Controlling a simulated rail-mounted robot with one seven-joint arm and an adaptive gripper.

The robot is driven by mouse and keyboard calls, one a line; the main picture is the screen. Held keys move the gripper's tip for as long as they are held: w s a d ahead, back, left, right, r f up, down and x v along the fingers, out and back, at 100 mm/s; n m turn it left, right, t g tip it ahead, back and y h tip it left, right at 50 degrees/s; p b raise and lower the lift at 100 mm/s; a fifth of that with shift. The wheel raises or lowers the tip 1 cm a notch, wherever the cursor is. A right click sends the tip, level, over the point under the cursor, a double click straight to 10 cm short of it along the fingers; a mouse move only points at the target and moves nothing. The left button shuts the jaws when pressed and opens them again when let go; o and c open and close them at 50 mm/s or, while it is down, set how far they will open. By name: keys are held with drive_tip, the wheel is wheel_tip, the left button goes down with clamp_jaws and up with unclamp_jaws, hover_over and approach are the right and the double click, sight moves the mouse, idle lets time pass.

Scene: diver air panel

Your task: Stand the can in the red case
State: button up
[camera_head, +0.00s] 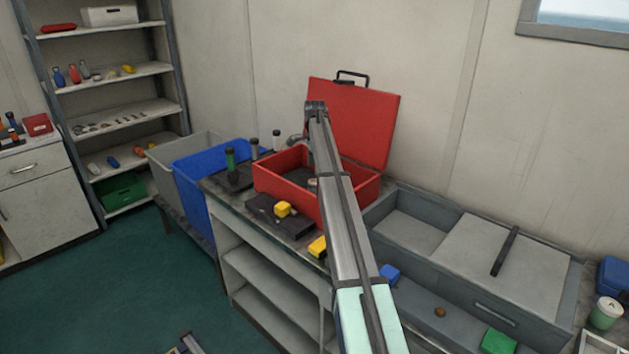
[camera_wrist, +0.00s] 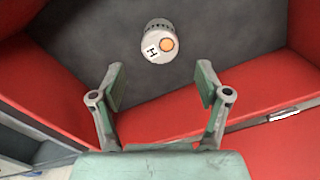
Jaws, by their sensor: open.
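The can (camera_wrist: 160,44) is pale, with a ridged band, a black letter H and an orange round spot on the end facing the camera. In the wrist view it is on the dark floor inside the red case (camera_wrist: 265,80) and appears upright. My gripper (camera_wrist: 160,84) is open and empty, its two fingers spread, with the can beyond the fingertips and apart from them. In the head view the red case (camera_head: 283,187) stands on the bench with its lid raised at the back. My arm reaches over it and hides much of its inside and my gripper.
A dark block with a yellow piece (camera_head: 283,209) lies before the case. Bottles (camera_head: 231,160) and a blue bin (camera_head: 195,180) stand to its left. A grey lidded box (camera_head: 470,250) is at the right. The raised red lid (camera_head: 365,120) closes off the back.

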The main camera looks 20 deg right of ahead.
sight(314, 181)
drive_tip(key=shift+r, duration=2.05)
drive_tip(key=shift+a, duration=0.1)
